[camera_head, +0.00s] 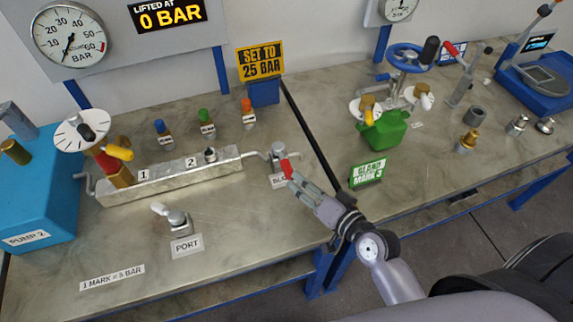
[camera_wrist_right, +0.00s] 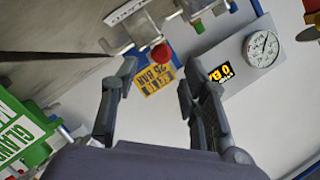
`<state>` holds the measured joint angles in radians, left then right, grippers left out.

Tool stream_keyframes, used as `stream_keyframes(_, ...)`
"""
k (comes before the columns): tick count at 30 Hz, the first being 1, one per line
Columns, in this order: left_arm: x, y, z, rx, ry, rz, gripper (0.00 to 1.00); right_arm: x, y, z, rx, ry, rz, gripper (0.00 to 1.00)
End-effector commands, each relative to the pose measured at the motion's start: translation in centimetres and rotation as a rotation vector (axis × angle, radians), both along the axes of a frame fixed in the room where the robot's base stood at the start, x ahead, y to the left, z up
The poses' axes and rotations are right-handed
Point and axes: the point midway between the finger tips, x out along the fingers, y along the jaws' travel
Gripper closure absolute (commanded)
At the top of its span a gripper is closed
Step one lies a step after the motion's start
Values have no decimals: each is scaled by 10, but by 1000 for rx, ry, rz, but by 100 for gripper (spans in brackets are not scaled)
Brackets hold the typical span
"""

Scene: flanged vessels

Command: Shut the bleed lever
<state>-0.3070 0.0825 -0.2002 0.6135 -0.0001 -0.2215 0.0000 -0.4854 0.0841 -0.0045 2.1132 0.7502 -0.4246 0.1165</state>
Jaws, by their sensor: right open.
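The bleed lever has a red handle (camera_head: 287,169) and sits on a small metal valve (camera_head: 279,152) at the right end of the manifold block (camera_head: 170,178). Its label (camera_head: 278,183) is partly covered by my right gripper (camera_head: 296,184). My right gripper is at the red handle, fingers toward it. In the right wrist view the handle's red end (camera_wrist_right: 161,53) shows between the open fingers (camera_wrist_right: 158,82), near or just past their tips. I cannot tell whether they touch it. My left gripper is not in view.
A "SET TO 25 BAR" sign (camera_head: 262,63) stands behind on a blue block. A green "GLAND MARK 3" sign (camera_head: 368,173) and a green can (camera_head: 385,130) are to the right. A port lever (camera_head: 172,216) is at front left.

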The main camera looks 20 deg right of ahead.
Motion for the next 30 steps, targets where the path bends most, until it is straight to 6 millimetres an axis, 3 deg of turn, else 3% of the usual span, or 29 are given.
stream_keyframes(6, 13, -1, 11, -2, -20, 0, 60, 43, 14, -11, 3, 0, -1, 59)
stream_keyframes(12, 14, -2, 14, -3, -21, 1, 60, 67, 22, -19, 1, 0, 0, 59)
stream_keyframes(25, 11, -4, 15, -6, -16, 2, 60, 75, 25, -23, 0, 1, -1, 59)
stream_keyframes(30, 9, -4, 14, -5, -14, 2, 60, 75, 25, -23, 0, 1, -1, 70)
